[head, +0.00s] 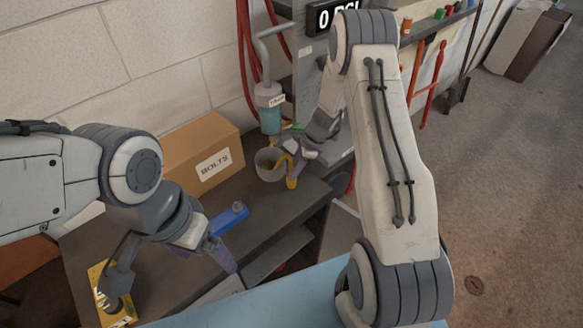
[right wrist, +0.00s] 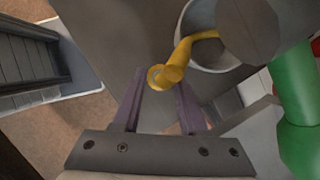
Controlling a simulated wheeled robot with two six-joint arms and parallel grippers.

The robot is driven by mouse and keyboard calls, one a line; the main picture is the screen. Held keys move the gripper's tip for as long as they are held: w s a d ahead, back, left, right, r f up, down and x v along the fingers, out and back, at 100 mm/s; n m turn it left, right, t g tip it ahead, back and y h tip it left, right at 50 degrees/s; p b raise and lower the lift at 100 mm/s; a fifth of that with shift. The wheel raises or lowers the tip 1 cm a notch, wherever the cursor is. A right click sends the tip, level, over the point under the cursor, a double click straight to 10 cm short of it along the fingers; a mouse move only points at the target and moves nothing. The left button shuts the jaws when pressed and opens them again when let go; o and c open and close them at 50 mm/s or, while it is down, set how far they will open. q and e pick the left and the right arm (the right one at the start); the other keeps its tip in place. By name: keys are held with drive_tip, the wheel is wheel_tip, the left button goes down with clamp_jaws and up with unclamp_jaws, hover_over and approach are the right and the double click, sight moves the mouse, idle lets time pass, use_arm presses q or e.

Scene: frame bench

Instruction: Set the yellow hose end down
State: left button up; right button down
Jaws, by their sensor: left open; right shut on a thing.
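The yellow hose end (head: 291,182) shows at my right gripper (head: 293,163) in the head view, above the dark bench by the grey cup. In the right wrist view the yellow hose end (right wrist: 166,76) lies at the tips of the right gripper's purple fingers (right wrist: 160,95), which are shut on it. Its yellow length bends up into the round grey cup (right wrist: 212,40), partly hidden by a dark round part. My left gripper (head: 222,254) is open and empty near the bench's front edge.
A cardboard box marked BOLTS (head: 200,160) stands at the bench's back. A blue object (head: 229,217) and a yellow box (head: 111,297) lie on the dark bench (head: 165,267). A teal container (head: 269,110) is behind the grey cup (head: 269,166). Red hoses (head: 245,55) hang at the wall.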

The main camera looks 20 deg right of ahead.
drive_tip(key=shift+f, duration=0.2)
drive_tip(key=shift+f, duration=0.1)
drive_tip(key=shift+f, duration=0.15)
drive_tip(key=shift+c, duration=2.2)
unclamp_jaws()
